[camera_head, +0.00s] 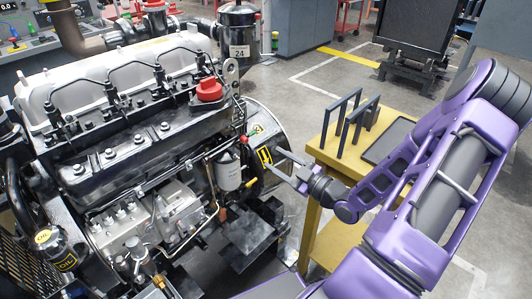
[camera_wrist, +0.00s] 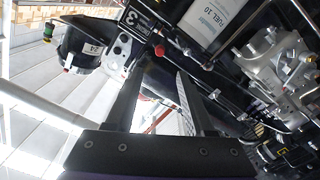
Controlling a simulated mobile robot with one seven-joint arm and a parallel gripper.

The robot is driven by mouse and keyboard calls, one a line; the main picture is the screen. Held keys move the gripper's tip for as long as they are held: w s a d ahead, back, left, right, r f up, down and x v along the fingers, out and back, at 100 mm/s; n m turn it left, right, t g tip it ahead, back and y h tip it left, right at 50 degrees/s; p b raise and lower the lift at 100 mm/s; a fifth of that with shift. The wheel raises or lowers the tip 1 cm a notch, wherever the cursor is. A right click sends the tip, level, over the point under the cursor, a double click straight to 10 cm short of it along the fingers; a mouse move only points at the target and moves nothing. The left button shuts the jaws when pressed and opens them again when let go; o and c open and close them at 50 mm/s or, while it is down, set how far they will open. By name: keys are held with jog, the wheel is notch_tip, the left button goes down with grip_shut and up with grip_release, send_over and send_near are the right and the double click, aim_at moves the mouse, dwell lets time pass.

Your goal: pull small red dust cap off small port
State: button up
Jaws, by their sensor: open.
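A small red cap (camera_head: 244,140) sits on the engine's near right side, just above the white fuel filter (camera_head: 229,170). A small red spot (camera_wrist: 159,50) in the wrist view looks like this cap, just beyond the fingertips and between their lines; its port cannot be made out. My gripper (camera_head: 281,164) is open and empty, to the right of the cap and a little lower in the head view, apart from it. Its two fingers also show in the wrist view (camera_wrist: 156,75) with a clear gap between them.
A larger red cap (camera_head: 209,89) sits on top of the engine (camera_head: 150,115). A yellow table (camera_head: 329,152) with dark upright racks and a tray (camera_head: 388,142) stands beneath my arm. A black canister (camera_head: 239,30) stands behind the engine. Pipes run close around the filter.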

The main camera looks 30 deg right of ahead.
aim_at(247, 141)
jog(key=shift+b+x, duration=0.45)
jog(key=shift+x, duration=5)
grip_shut()
